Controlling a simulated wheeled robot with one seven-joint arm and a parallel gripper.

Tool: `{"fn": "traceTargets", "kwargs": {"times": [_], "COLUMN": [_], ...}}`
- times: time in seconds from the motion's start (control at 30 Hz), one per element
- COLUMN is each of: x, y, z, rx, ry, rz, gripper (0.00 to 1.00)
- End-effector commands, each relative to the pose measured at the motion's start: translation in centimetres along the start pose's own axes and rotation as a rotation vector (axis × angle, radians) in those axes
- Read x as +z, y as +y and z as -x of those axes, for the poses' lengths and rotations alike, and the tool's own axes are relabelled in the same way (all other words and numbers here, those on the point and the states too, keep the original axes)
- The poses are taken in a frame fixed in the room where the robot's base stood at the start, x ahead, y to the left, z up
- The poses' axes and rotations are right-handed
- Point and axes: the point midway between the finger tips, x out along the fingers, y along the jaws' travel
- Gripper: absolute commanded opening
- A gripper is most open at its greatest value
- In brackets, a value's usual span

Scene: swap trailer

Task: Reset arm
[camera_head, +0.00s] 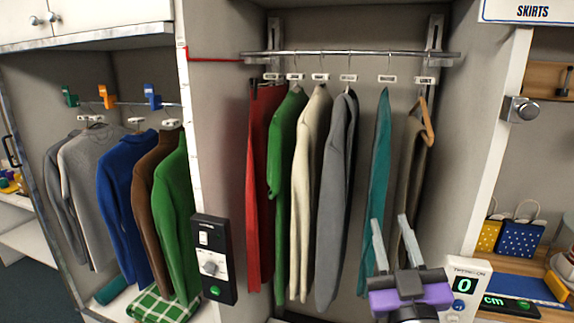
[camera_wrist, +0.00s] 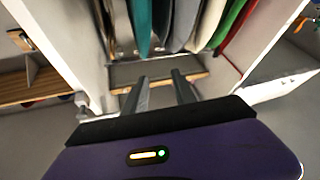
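My gripper (camera_head: 393,243) is at the lower right of the head view, in front of the hanging clothes in the middle wardrobe bay. Its two grey fingers are spread apart with nothing between them. In the wrist view my gripper (camera_wrist: 161,88) also shows open, with a clear gap between the fingers and the garments beyond the tips. The teal garment (camera_head: 375,190) and the brown garment on a wooden hanger (camera_head: 412,180) hang behind the fingers in the head view. I cannot tell whether the fingers touch them.
A metal rail (camera_head: 350,54) carries several garments. A control box (camera_head: 213,258) is on the left divider. More sweaters (camera_head: 125,190) hang in the left bay. Gift bags (camera_head: 520,238) sit on the right shelf.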

Motion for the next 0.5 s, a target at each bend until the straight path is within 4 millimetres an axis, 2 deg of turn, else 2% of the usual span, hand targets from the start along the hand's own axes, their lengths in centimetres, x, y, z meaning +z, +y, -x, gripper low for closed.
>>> {"fn": "traceTargets", "kwargs": {"times": [0.03,0.2,0.5], "x": [1.3,3.5,5.6], "y": [-0.2,-0.8,-0.9], "z": [2.3,9.2,21.2], "rx": [-0.02,-0.08,-0.148], "ry": [-0.01,-0.026,-0.108], "rz": [-0.001,-0.035,-0.119], "gripper": [0.32,0.32,0.32]}}
